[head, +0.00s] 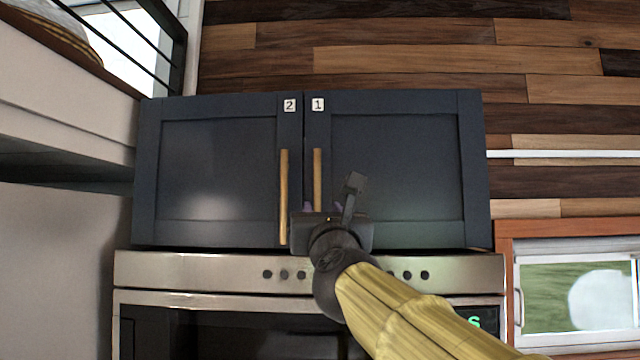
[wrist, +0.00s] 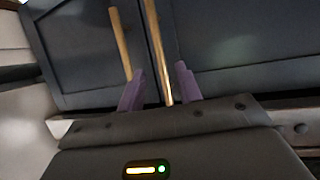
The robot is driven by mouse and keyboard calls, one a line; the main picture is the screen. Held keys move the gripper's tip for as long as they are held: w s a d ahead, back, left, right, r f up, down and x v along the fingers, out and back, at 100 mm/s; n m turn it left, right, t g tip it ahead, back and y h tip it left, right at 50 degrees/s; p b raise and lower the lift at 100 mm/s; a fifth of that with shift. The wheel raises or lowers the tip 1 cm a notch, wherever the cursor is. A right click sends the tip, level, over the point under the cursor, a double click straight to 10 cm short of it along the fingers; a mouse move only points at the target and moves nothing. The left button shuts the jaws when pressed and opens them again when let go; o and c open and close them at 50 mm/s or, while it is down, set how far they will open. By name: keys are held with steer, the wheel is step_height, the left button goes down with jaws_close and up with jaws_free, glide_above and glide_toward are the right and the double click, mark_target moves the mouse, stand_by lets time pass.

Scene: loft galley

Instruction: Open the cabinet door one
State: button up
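Cabinet door one (head: 395,165) is the dark blue-grey right-hand door, labelled 1 at its upper left corner, and it is shut. Its handle (head: 318,178) is a vertical brass bar along the door's left edge; its lower end is hidden behind my gripper in the head view. My gripper (head: 322,207) is in front of the lower part of this handle. In the wrist view, the purple fingers (wrist: 160,88) are apart, and the handle (wrist: 157,50) of door one runs down between them. I cannot tell whether either finger touches it.
Door two (head: 205,170), labelled 2, is shut on the left, with its own brass handle (head: 284,197) close by. A stainless oven (head: 200,273) with knobs is below the cabinet. A wood plank wall (head: 400,55) is behind, and a window (head: 575,295) is at lower right.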

mark_target(318, 198)
steer(key=p+x, duration=0.4)
steer(key=x, duration=0.3)
steer(key=shift+w+r+p, duration=0.2)
steer(key=shift+p, duration=0.1)
steer(key=shift+w+a, duration=0.15)
steer(key=shift+w, duration=0.35)
jaws_close()
